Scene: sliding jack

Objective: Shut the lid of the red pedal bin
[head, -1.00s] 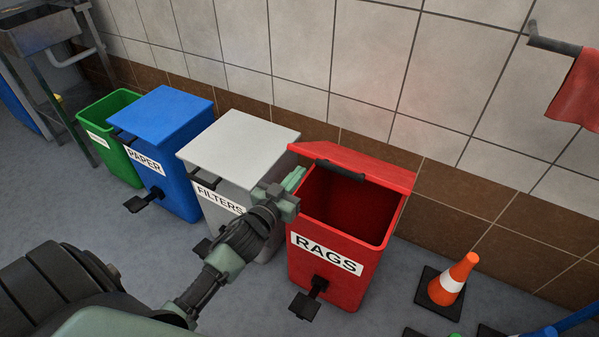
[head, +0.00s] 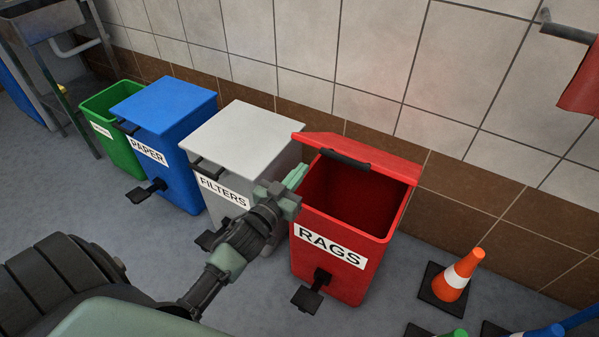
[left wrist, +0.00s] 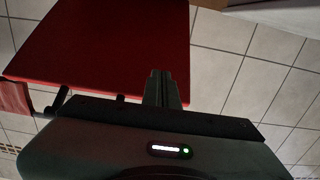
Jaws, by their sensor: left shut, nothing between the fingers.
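The red bin labelled RAGS (head: 325,279) stands upright on the floor in the head view. Its red lid (head: 385,164) is raised at the back and tilted, and the dark inside shows. A black handle (head: 346,160) is on the lid's edge and a black pedal (head: 307,298) at the bin's foot. My left gripper (head: 296,177) is shut and empty, in front of the bin's left rim; I cannot tell whether it touches. In the left wrist view my gripper's fingers (left wrist: 164,88) are together beside a large red surface (left wrist: 110,45), seemingly part of the bin. My right gripper is not in view.
A grey FILTERS bin (head: 238,135), a blue PAPER bin (head: 165,108) and a green bin (head: 112,145) stand in a row to the left. An orange cone (head: 458,276) stands at right. A tiled wall rises behind; a red cloth (head: 580,85) hangs there.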

